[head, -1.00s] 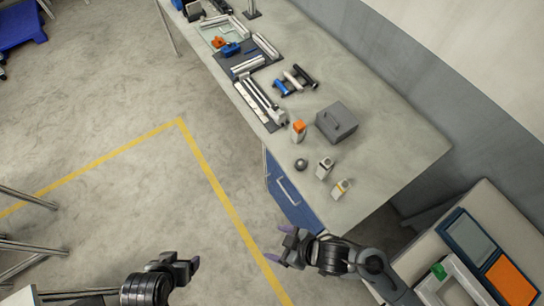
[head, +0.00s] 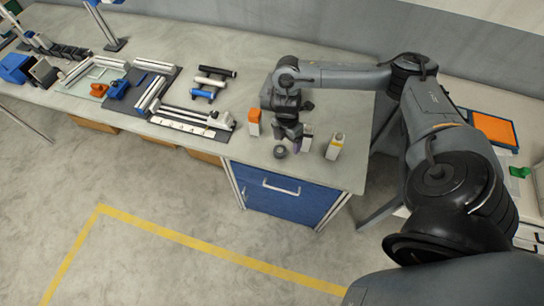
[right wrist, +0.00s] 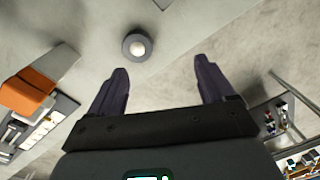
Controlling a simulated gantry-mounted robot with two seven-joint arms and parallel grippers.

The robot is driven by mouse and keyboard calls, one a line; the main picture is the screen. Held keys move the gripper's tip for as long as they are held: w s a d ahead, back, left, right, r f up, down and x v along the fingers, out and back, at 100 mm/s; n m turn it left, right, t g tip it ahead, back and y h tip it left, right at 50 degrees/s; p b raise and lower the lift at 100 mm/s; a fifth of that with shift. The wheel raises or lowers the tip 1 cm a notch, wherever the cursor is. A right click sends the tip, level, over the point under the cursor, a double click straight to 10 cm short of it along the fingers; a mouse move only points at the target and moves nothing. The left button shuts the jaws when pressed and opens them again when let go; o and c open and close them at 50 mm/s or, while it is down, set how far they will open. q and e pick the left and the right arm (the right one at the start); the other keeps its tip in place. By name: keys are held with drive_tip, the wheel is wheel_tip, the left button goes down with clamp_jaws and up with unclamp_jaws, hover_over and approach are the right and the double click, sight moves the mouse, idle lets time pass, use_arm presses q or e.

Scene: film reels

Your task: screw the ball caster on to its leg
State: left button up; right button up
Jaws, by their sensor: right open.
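The ball caster (head: 280,151), a small dark round piece, sits on the bench near its front edge. In the right wrist view it is a dark ring with a pale ball on top (right wrist: 137,46). My right gripper (head: 289,138) is just behind it, pointing down. In the right wrist view my right gripper (right wrist: 160,78) is open and empty; the caster lies beyond the fingertips, left of the middle between them. A silver bar (head: 186,118) lies in a long holder left of the gripper; I cannot tell for certain that it is the leg. My left gripper is out of view.
An orange-topped block (head: 254,123) stands left of the gripper, a white-grey block (head: 335,146) to its right. Another small block is partly hidden behind the gripper. Black, white and blue handles (head: 211,82) lie further back. The bench front edge is close to the caster.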

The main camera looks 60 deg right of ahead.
drive_tip(key=shift+w+d+r+t, duration=0.2)
drive_tip(key=shift+w+r, duration=0.2)
drive_tip(key=shift+w, duration=0.2)
drive_tip(key=shift+w+d+r+t, duration=0.2)
drive_tip(key=shift+w+r, duration=0.15)
drive_tip(key=shift+w, duration=0.25)
drive_tip(key=b, duration=0.1)
hover_over(281, 151)
wheel_tip(281, 151, down, 5)
drive_tip(key=shift+r, duration=0.2)
drive_tip(key=shift+f, duration=0.5)
